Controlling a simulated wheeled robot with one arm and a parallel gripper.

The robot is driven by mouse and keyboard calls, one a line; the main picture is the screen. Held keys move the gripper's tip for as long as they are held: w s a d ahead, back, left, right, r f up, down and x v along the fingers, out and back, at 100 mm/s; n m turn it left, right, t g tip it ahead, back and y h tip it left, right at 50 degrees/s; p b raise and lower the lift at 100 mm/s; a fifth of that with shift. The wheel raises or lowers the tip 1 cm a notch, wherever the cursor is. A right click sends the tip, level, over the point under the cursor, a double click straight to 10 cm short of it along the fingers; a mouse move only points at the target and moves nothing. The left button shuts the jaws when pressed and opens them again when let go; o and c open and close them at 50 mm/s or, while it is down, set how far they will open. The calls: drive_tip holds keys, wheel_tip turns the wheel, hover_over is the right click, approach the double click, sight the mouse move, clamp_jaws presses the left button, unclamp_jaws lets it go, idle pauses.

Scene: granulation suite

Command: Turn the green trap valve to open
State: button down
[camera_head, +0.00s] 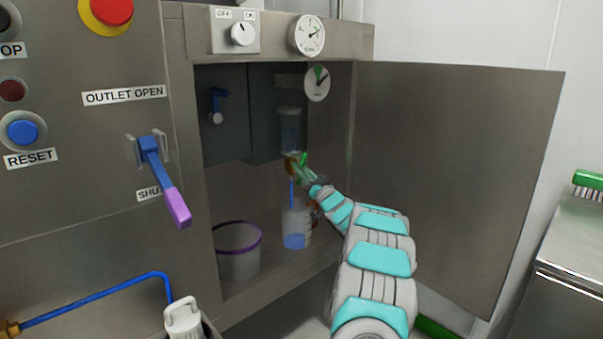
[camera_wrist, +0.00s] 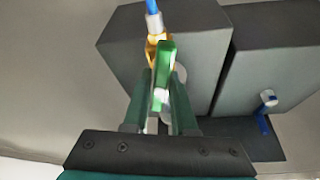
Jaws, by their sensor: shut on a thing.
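The trap valve has a brass body (camera_head: 291,166) and a green lever (camera_head: 303,160), below a clear trap bowl (camera_head: 290,132) inside the open cabinet. My gripper (camera_head: 312,182) reaches in from the front right. In the wrist view, the gripper's dark green fingers (camera_wrist: 160,95) stand on both sides of the green lever (camera_wrist: 165,65) and are closed on it. The brass body (camera_wrist: 154,48) shows just beyond the lever. A thin blue line (camera_head: 292,192), tube or liquid, runs down from the valve to a jug (camera_head: 296,225) with blue liquid. The fingertips are small and partly hidden in the head view.
A bucket with a purple rim (camera_head: 238,250) stands left of the jug. A blue-handled valve (camera_head: 217,105) is on the cabinet's back wall. The open door (camera_head: 450,170) stands to the right of my arm. A lever with a purple grip (camera_head: 176,206) juts from the left panel.

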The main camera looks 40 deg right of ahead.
drive_tip(key=shift+f+n+y, duration=0.1)
drive_tip(key=shift+n+y, duration=0.9)
drive_tip(key=shift+n, duration=1.3)
drive_tip(key=c, duration=0.7)
unclamp_jaws()
drive_tip(key=shift+b, duration=0.3)
drive_tip(key=v, duration=0.7)
drive_tip(key=shift+s+d+f+b, duration=0.1)
drive_tip(key=shift+s+b, duration=0.2)
drive_tip(key=shift+s, duration=0.05)
